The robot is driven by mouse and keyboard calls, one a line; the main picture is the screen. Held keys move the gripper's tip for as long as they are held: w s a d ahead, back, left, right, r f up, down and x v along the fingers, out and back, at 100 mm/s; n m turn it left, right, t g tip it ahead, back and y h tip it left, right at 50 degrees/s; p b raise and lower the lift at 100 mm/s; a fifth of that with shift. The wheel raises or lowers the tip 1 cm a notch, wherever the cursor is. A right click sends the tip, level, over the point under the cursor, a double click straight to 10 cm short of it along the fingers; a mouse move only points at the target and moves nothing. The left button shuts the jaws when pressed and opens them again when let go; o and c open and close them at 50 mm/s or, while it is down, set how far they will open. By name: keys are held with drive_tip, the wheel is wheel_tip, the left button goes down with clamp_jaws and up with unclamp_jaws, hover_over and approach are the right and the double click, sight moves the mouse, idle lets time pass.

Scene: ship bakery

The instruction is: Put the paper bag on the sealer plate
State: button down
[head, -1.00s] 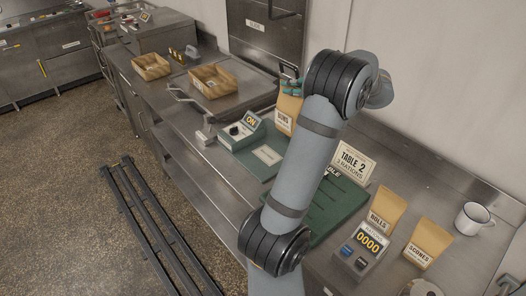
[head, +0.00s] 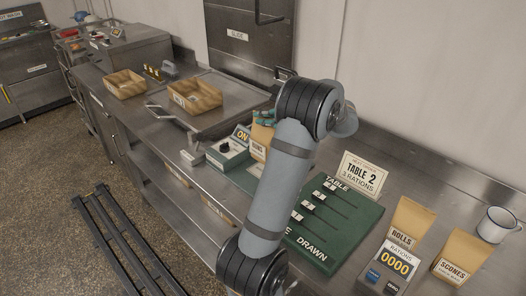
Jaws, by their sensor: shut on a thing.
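The paper bag (head: 260,138), tan with a partly visible label, stands upright just behind the grey-green sealer box (head: 228,151) with its ON sign. My gripper (head: 266,118), with teal fingertips, is shut on the top of this bag. The sealer plate (head: 243,179) is a flat green surface in front and to the right of the box, partly hidden behind my arm. I cannot tell whether the bag's base touches anything.
A green slider board (head: 328,228), a Table 2 card (head: 362,176), a rations counter (head: 388,268), two more bags, rolls (head: 408,226) and scones (head: 460,258), and a mug (head: 497,225) stand at right. Two cardboard trays (head: 195,96) sit at back left.

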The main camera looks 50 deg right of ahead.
sight(263, 134)
wheel_tip(263, 134, down, 6)
drive_tip(key=shift+f, duration=0.25)
drive_tip(key=c, duration=1.8)
unclamp_jaws()
drive_tip(key=shift+c, duration=0.2)
drive_tip(key=b+v, duration=0.1)
drive_tip(key=v, duration=1.1)
drive_tip(key=shift+b, duration=0.3)
